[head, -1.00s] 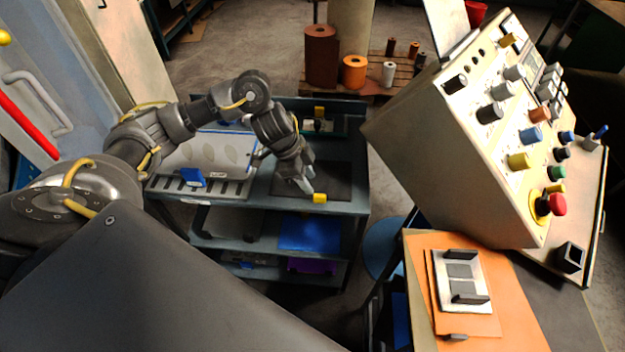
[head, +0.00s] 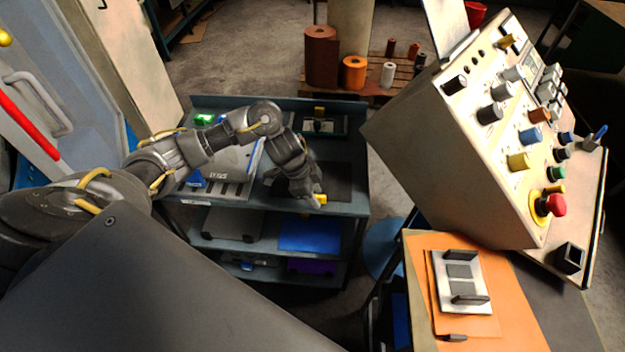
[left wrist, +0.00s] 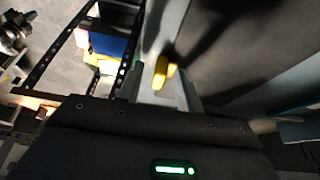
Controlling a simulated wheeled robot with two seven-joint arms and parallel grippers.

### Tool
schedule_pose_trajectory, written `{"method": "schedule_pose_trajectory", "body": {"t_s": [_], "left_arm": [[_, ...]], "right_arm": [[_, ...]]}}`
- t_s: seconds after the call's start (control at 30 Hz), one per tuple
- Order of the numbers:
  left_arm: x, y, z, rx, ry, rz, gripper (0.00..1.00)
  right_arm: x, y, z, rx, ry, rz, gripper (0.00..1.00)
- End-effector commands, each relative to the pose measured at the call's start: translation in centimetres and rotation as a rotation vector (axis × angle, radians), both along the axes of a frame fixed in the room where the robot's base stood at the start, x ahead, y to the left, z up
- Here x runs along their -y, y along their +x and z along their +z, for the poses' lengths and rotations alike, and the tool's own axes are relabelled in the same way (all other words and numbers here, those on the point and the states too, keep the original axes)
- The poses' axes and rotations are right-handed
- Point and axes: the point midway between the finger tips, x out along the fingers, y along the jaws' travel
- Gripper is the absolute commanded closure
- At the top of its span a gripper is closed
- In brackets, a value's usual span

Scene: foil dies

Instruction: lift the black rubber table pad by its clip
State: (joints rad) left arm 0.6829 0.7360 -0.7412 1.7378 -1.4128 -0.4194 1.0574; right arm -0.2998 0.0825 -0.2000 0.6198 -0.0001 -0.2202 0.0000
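The black rubber pad (head: 337,182) lies flat on the top of the blue-grey cart, near its right end. Its yellow clip (head: 321,199) is at the pad's front edge, and it also shows in the left wrist view (left wrist: 161,70). My left gripper (head: 313,197) is pointed down at the clip and partly hides it and the pad. In the left wrist view the fingers (left wrist: 166,88) stand apart, with the clip in the gap near their tips. Contact with the clip cannot be made out. My right gripper is not in view.
A pale plate with slots (head: 228,165) and a blue clip (head: 196,179) lie left of the pad. A black fixture with a yellow knob (head: 320,122) stands behind it. A tilted control console (head: 450,140) rises to the right. Lower shelves hold a blue sheet (head: 310,233).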

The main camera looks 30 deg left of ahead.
Motion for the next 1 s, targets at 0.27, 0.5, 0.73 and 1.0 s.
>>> {"method": "schedule_pose_trajectory", "body": {"t_s": [0.27, 0.5, 0.73, 1.0], "left_arm": [[0.0, 0.0, 0.0, 0.0, 0.0, 0.0, 1.0], [0.0, 0.1, 0.1, 0.002, 0.0, 0.001, 1.0], [0.0, 0.1, 0.5, 0.004, -0.001, 0.0, 1.0], [0.1, -0.2, 4.1, 0.009, 0.001, -0.004, 1.0]], "right_arm": [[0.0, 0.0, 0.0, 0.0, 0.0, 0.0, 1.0], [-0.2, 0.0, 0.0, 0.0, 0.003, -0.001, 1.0], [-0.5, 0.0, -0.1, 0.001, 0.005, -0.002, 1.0], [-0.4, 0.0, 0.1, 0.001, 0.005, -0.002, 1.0]]}}
